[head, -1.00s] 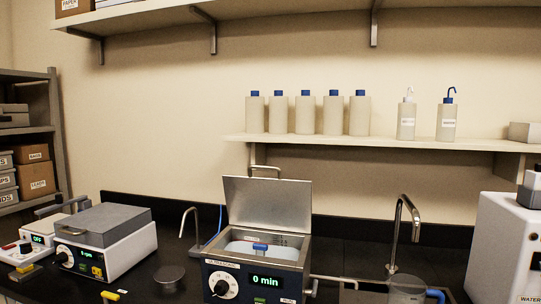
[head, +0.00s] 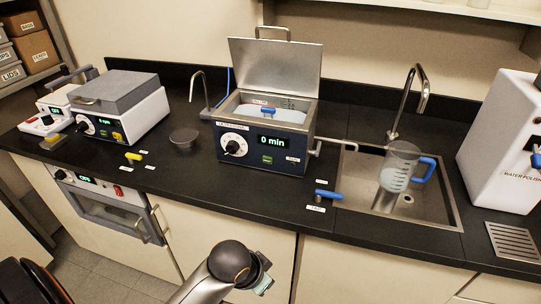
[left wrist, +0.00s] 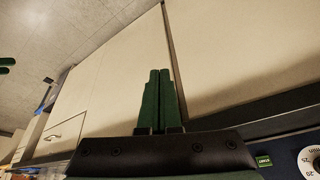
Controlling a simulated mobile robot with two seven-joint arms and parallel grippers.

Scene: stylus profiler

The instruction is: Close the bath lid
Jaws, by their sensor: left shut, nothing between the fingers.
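The bath (head: 212,140) is a dark box with a dial and a "0 min" display, standing on the black bench. Its grey metal lid (head: 275,68) stands open, leaning slightly back from the rear edge, with a bar handle (head: 272,30) at its top. Liquid and a blue-handled item (head: 268,111) show inside. My left gripper (head: 263,276) is low in front of the bench, below the bath, partly hidden by my arm. In the left wrist view its green fingers (left wrist: 159,75) are together and empty; part of the bath's panel (left wrist: 285,160) shows at lower right. My right gripper is out of view.
A sink with a jug (head: 400,165) and a tap (head: 408,95) lies right of the bath, with a blue-handled valve (head: 328,194) before it. A thin spout (head: 193,85) and a grey-lidded device (head: 118,105) stand left. The bench front before the bath is clear.

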